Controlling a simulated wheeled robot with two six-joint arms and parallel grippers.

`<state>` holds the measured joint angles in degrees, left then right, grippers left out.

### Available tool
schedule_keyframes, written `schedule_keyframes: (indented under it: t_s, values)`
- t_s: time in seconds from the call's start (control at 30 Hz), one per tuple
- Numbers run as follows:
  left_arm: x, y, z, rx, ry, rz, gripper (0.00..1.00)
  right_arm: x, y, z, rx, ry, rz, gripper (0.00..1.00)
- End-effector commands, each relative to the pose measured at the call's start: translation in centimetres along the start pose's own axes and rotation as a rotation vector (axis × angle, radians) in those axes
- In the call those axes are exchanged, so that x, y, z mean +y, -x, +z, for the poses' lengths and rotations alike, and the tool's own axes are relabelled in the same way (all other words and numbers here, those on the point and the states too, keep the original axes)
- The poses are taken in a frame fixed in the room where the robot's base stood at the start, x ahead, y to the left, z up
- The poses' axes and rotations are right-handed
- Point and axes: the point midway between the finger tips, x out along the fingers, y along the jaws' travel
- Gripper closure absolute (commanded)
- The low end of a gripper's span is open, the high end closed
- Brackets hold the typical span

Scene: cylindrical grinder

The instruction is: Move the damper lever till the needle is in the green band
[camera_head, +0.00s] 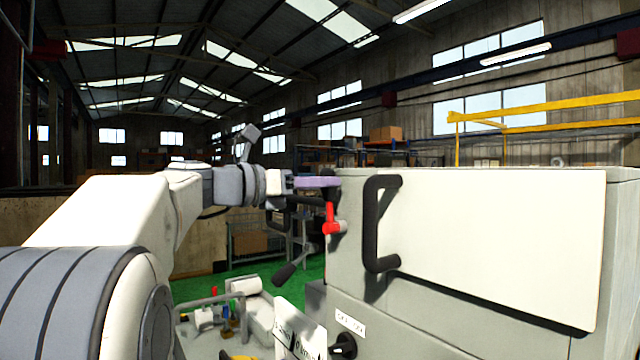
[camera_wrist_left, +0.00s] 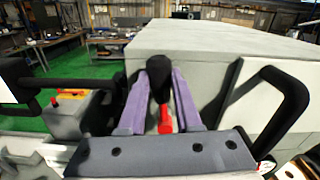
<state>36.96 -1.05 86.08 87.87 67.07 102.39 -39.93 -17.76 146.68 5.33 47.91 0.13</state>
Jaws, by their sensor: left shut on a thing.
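The lever, which I take to be the damper lever, has a red lower part (camera_head: 331,222) at the left side of the grey machine and a black grip above it. In the left wrist view the black grip (camera_wrist_left: 158,78) stands between the purple fingers, with red showing below it. My left gripper (camera_head: 318,182) reaches in from the left and is shut on this grip; its fingers hide part of it in the head view. No needle or green band can be made out in either view. My right gripper is not in view.
The grey machine (camera_head: 350,290) has a cream front panel with a black D-shaped handle (camera_head: 375,225) right of the lever. A black-handled lever (camera_head: 287,271) slants below my gripper. A black knob (camera_head: 343,345) is lower down. Shelving and green floor lie behind.

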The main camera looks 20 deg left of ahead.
Motion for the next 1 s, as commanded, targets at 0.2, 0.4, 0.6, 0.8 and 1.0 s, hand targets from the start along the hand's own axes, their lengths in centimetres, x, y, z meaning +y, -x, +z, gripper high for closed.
schedule_keyframes:
  t_s: [0.2,0.4,0.6,0.8,1.0]
  values:
    - [-1.4,0.0,-0.5,-0.002,-0.171,0.002,1.0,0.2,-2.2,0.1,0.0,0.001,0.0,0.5]
    - [-2.0,0.0,-0.2,-0.001,-0.249,0.002,1.0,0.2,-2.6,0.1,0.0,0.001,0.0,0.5]
    - [-2.0,0.0,-0.2,-0.001,-0.246,0.002,1.0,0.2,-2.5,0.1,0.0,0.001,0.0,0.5]
    - [-2.0,0.0,-0.2,-0.001,-0.245,0.001,0.37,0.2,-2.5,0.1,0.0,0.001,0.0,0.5]
    - [-2.0,0.1,-0.2,0.0,-0.244,0.001,0.37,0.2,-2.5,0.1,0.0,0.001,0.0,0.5]
